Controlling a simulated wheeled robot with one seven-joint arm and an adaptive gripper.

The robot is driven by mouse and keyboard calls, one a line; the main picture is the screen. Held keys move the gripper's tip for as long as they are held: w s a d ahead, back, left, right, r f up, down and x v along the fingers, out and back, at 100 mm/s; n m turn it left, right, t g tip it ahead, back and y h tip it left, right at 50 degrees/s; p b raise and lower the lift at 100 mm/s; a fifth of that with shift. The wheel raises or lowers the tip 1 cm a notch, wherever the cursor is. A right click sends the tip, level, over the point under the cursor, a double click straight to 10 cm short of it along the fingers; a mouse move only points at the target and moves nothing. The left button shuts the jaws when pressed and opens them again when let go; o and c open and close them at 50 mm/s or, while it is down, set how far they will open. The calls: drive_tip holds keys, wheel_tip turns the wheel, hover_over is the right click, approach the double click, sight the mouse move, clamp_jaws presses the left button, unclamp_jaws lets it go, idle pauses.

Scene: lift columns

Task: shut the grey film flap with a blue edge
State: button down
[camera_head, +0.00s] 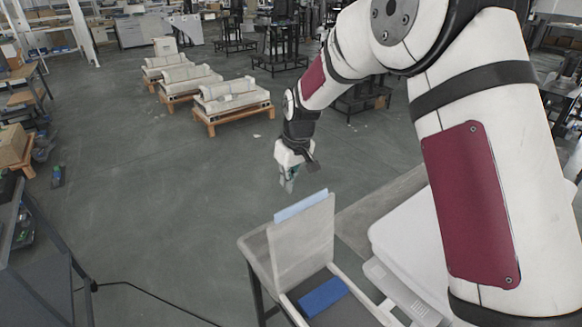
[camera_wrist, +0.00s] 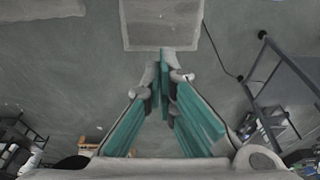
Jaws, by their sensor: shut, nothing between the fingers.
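The grey film flap (camera_head: 303,245) stands steeply raised, with its light blue edge (camera_head: 301,205) at the top, in the head view. It rises from the side of an open light-coloured tray or box (camera_head: 356,284) on a table. My gripper (camera_head: 288,183) shows just above and beyond the blue edge in the picture, apart from it. In the wrist view, the teal-padded fingers of my gripper (camera_wrist: 163,75) meet at their tips, with nothing held. The blue edge cannot be made out in the wrist view.
A blue block (camera_head: 322,297) lies inside the opening beside the flap. The grey table (camera_head: 256,252) carries it, with white parts (camera_head: 408,245) at right. Pallets with pale columns (camera_head: 236,100) stand farther back. Floor left of the table is mostly clear, crossed by a black cable (camera_head: 150,288).

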drive_tip(key=s, duration=0.1)
drive_tip(key=s+d+p, duration=0.1)
drive_tip(key=s+d, duration=0.1)
drive_tip(key=shift+d+f+p, duration=0.1)
drive_tip(key=shift+f+p, duration=0.2)
drive_tip(key=shift+s+d, duration=0.1)
